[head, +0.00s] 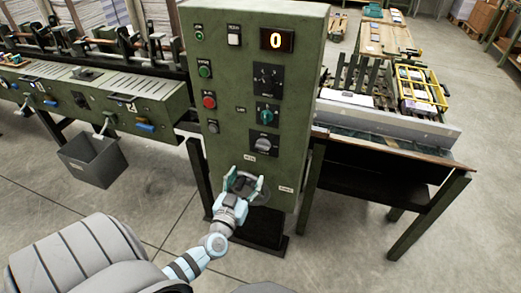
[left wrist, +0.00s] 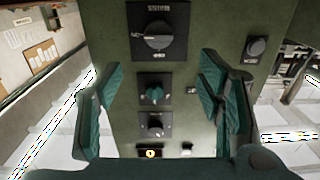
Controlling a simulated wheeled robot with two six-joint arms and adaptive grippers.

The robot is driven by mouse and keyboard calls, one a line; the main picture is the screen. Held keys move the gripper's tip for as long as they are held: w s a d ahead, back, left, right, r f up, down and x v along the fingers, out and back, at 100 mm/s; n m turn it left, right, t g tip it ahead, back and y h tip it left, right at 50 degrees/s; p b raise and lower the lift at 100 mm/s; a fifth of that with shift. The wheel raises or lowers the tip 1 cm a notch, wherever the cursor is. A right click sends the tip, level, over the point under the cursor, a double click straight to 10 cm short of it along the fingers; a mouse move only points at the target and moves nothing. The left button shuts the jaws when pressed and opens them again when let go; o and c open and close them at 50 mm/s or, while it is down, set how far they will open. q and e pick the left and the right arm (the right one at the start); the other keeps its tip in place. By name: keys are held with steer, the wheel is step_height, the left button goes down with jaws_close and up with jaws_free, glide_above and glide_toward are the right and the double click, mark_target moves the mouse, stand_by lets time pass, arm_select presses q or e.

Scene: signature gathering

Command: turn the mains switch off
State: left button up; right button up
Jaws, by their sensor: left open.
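The green control panel (head: 235,70) carries several switches. Its lowest plainly visible rotary switch (head: 264,145) has a grey handle lying sideways on a black plate. A large rotary switch (left wrist: 157,36) on a black plate shows upside down in the left wrist view. The labels are too small to read, so I cannot tell for sure which is the mains switch. My left gripper (head: 244,185) is open at the panel's lower part, below the grey-handled switch. A dark shape between its fingers is partly hidden. The fingers (left wrist: 160,100) are spread in the left wrist view. My right gripper is not in view.
A green knob (head: 267,113), a red button (head: 209,102) and a dial (head: 268,77) sit above. A machine bed (head: 390,125) stands at right. The floor in front is clear.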

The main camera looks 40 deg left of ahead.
mark_target(262, 149)
arm_select(q)
steer(key=b+x, duration=0.1)
steer(key=x, duration=0.3)
steer(key=b+x, duration=0.1)
steer(key=x, duration=0.3)
steer(key=b+x, duration=0.1)
steer(key=x, duration=0.3)
steer(key=shift+w+f+b, duration=0.35)
steer(key=shift+b, duration=0.05)
steer(key=shift+w+r, duration=0.1)
steer(key=shift+w, duration=0.2)
steer(key=c, duration=1.1)
